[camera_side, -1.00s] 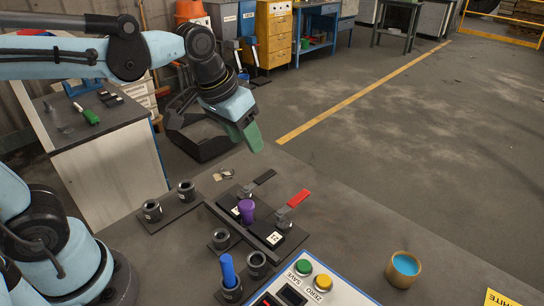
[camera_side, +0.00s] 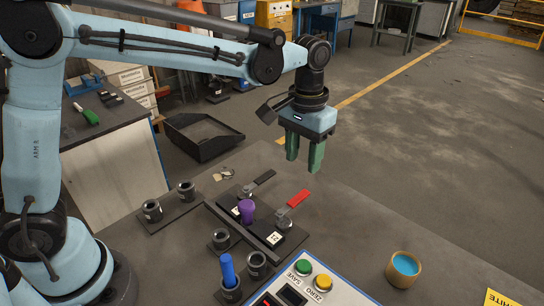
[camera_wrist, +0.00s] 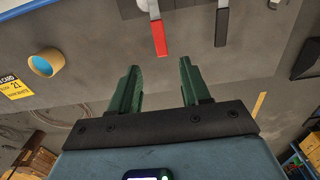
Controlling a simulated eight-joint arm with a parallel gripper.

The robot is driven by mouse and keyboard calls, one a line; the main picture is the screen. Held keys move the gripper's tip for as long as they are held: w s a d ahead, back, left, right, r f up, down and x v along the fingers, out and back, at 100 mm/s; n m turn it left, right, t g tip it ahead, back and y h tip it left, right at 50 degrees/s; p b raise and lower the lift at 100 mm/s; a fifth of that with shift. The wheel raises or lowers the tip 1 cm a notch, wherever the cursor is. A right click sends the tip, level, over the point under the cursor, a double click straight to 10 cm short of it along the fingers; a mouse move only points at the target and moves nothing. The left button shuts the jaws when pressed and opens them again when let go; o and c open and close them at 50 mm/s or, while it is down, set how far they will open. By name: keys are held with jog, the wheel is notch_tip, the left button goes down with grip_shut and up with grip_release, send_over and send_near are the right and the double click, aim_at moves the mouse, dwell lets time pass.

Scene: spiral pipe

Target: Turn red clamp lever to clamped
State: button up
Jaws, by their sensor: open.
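The red clamp lever (camera_side: 299,198) sticks out to the upper right from its clamp at the right end of the dark fixture plate (camera_side: 268,238). In the wrist view the red lever (camera_wrist: 159,37) is at the top, beyond the fingers, a little left of the black lever (camera_wrist: 222,27). The black lever (camera_side: 265,177) lies roughly parallel to it in the side view. A purple part (camera_side: 247,210) stands on the fixture. My gripper (camera_side: 304,170) has green fingers pointing down, apart and empty, above the levers and clear of them. It also shows in the wrist view (camera_wrist: 160,75).
Black cups (camera_side: 152,210) stand left of the fixture, and a blue cylinder (camera_side: 228,270) stands in a front holder. A button panel (camera_side: 305,285) is at the front. A tan cup with blue inside (camera_side: 403,268) is at right. The table right of the levers is clear.

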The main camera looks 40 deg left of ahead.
aim_at(300, 196)
notch_tip(300, 196, down, 9)
jog(key=shift+f, duration=0.2)
jog(key=shift+c, duration=0.5)
grip_shut()
